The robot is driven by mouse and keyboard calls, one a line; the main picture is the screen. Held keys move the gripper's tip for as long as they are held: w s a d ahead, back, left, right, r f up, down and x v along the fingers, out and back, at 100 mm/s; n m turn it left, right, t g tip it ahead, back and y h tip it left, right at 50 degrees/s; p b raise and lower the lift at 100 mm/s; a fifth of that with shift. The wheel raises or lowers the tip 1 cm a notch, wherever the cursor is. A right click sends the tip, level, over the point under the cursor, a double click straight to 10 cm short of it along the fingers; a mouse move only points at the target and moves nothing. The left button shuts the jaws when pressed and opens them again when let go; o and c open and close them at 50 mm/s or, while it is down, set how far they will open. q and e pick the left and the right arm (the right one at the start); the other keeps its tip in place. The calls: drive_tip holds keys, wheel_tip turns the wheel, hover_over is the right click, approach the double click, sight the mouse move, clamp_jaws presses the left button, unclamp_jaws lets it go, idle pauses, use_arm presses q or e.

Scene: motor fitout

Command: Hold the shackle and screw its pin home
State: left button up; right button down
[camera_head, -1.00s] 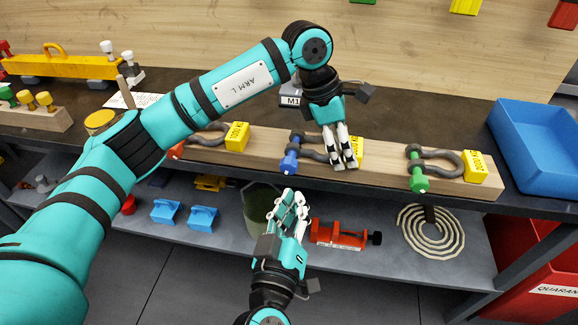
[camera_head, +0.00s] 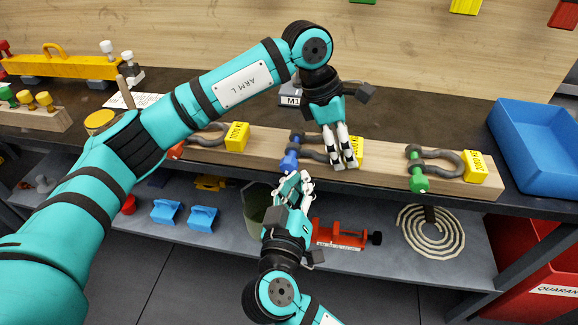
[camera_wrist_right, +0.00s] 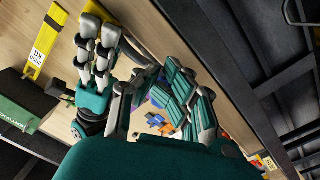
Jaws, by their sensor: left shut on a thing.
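The middle shackle (camera_head: 309,153), dark grey with a blue pin head (camera_head: 289,162), lies on the wooden board (camera_head: 385,169) on the bench. My left gripper (camera_head: 342,163) comes down from above and is shut on the shackle's bow end, next to its yellow tag (camera_head: 357,151). My right gripper (camera_head: 295,181) is just below and in front of the blue pin head. In the right wrist view its fingers (camera_wrist_right: 155,105) are apart, with blue showing between them. Contact with the pin cannot be told. My left fingers (camera_wrist_right: 97,45) show beyond them.
A red-pinned shackle (camera_head: 208,139) lies to the left and a green-pinned one (camera_head: 440,154) to the right on the board. A blue bin (camera_head: 541,146) stands at the right. The shelf below holds a red vise-like tool (camera_head: 338,235), a coiled rope (camera_head: 430,232) and blue blocks (camera_head: 202,217).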

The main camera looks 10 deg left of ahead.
drive_tip(key=shift+a+r, duration=0.25)
drive_tip(key=shift+a, duration=0.1)
idle(0.3)
drive_tip(key=shift+a+f, duration=0.1)
drive_tip(key=shift+f, duration=0.1)
drive_tip(key=shift+a+f, duration=0.25)
drive_tip(key=shift+a, duration=0.45)
drive_tip(key=shift+a, duration=0.15)
idle(0.4)
drive_tip(key=s, duration=0.6)
drive_tip(key=shift+f, duration=0.45)
